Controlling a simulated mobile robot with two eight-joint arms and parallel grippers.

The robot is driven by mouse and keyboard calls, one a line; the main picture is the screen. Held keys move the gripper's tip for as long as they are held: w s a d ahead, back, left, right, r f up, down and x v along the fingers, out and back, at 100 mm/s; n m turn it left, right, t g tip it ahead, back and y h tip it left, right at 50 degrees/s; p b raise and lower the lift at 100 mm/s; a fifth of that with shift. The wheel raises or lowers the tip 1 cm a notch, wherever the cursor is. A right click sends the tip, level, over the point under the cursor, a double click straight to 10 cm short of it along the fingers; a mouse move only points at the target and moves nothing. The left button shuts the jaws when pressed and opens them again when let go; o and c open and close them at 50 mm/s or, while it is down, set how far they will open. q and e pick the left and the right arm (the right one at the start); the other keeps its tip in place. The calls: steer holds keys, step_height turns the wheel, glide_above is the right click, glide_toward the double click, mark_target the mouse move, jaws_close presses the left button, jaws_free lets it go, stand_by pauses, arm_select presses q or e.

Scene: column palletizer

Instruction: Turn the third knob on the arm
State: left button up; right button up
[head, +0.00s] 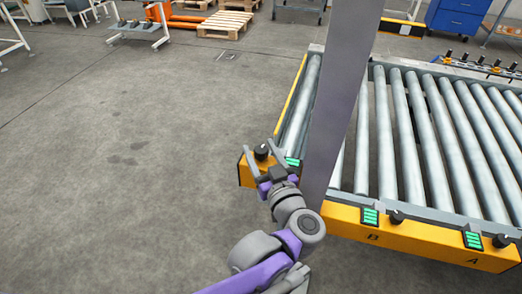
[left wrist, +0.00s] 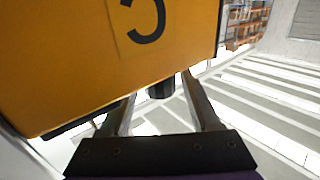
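A yellow front rail (head: 415,238) carries black knobs and green indicator panels. The knob by the letter A (head: 501,241) is at the right, and the knob by B (head: 396,217) is left of it. The third black knob (head: 262,152) is on the left yellow end section (head: 246,173), marked C in the left wrist view (left wrist: 75,60). My left gripper (head: 263,150) is open at this knob. In the left wrist view the knob (left wrist: 160,90) shows between the spread fingers (left wrist: 160,88), with gaps either side. Its pointer direction is hidden. My right gripper is out of view.
A tall grey column (head: 340,90) rises just right of my left gripper. Roller conveyors (head: 430,130) fill the right side. The concrete floor (head: 130,160) at left is clear. Wooden pallets (head: 226,23) and a blue cabinet (head: 458,17) stand far back.

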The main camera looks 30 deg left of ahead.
arm_select(q)
steer(key=shift+o, duration=0.4)
steer(key=shift+d, duration=0.1)
steer(key=p+v, duration=0.1)
steer(key=v, duration=0.9)
steer(key=shift+s+d, duration=0.2)
steer(key=shift+s, duration=0.1)
steer(key=shift+w, duration=0.1)
